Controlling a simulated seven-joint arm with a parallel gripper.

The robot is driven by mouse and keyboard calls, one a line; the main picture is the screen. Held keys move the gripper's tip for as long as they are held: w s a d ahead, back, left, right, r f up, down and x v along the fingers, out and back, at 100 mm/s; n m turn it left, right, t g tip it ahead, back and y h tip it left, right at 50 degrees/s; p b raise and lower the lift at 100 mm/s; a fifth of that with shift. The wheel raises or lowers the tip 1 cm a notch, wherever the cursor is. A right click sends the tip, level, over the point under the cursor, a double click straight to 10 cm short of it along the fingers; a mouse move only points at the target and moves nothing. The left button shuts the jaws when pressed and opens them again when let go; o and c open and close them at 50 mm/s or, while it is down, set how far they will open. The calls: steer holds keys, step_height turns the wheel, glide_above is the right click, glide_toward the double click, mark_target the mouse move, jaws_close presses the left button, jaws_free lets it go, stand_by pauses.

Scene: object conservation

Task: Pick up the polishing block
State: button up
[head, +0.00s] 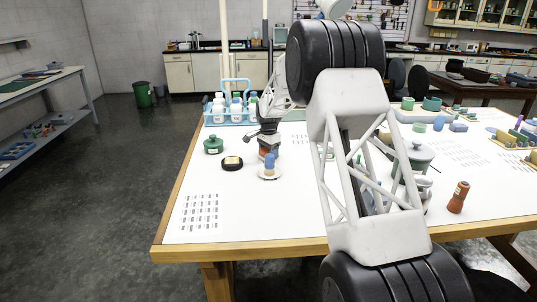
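My gripper (268,146) points down over the white table, left of my large arm links. A small reddish-brown piece (264,154) shows right at its fingertips; I cannot tell whether the fingers are closed on it. Just below in the picture, a blue rounded piece (270,162) stands on a pale round dish (268,175). A black round piece with a tan label (232,163) lies to the left. I cannot tell for sure which of these is the polishing block. My arm hides part of the table's middle.
A green lidded pot (213,145) stands at the left. A light-blue carrier (232,116) with white bottles stands behind. A grey-green pot (416,157) and a red-brown bottle (458,197) stand at right. The table's (255,222) front left is clear apart from printed marks.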

steer(key=shift+c, duration=0.8)
steer(key=shift+r, duration=0.15)
step_height(320, 180, up, 10)
steer(key=shift+f, duration=0.15)
steer(key=shift+o, duration=1.4)
steer(key=shift+c, duration=1)
steer(key=s+a, duration=0.2)
steer(key=a, duration=1.3)
steer(key=shift+r, duration=0.3)
steer(key=shift+s+f, duration=0.1)
